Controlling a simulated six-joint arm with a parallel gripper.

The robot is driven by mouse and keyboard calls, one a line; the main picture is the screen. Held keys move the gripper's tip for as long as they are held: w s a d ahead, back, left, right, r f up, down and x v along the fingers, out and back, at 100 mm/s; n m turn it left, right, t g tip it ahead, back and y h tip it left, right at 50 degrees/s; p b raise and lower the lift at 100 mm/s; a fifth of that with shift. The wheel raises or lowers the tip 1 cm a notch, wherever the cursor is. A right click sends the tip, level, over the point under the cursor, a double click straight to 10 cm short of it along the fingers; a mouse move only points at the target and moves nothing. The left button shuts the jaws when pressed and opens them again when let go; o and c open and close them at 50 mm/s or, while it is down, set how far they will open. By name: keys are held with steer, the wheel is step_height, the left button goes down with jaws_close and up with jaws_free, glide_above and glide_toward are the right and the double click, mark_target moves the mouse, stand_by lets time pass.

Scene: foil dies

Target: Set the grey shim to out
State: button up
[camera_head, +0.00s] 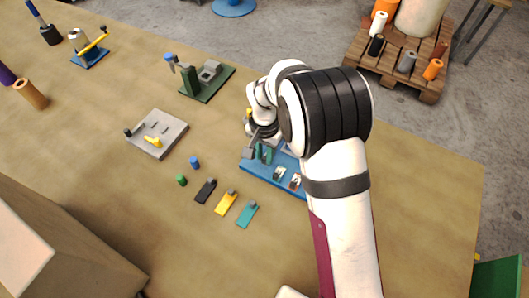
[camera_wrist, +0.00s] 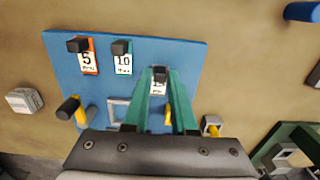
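The blue board (camera_wrist: 60,62) bears a row of upright numbered tags with dark knobs: an orange one marked 5 (camera_wrist: 88,60), a teal one marked 10 (camera_wrist: 122,62) and a third tag (camera_wrist: 158,86), whose number and body colour I cannot read. My gripper (camera_wrist: 161,75) has its two green fingers on either side of this third tag's dark knob. Whether the fingers press on the knob or stand just apart from it is unclear. In the head view my gripper (camera_head: 263,154) is over the blue board (camera_head: 255,178), partly hidden by my arm. I cannot pick out the grey shim for certain.
Black (camera_head: 205,191), yellow (camera_head: 226,203) and teal (camera_head: 247,214) plates lie loose in front of the board. Blue (camera_head: 195,162) and green (camera_head: 181,180) pegs stand left of them. A grey fixture (camera_head: 172,128) and a green-based fixture (camera_head: 215,85) stand farther off.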

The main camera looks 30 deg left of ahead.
jaws_close()
stand_by(1.0)
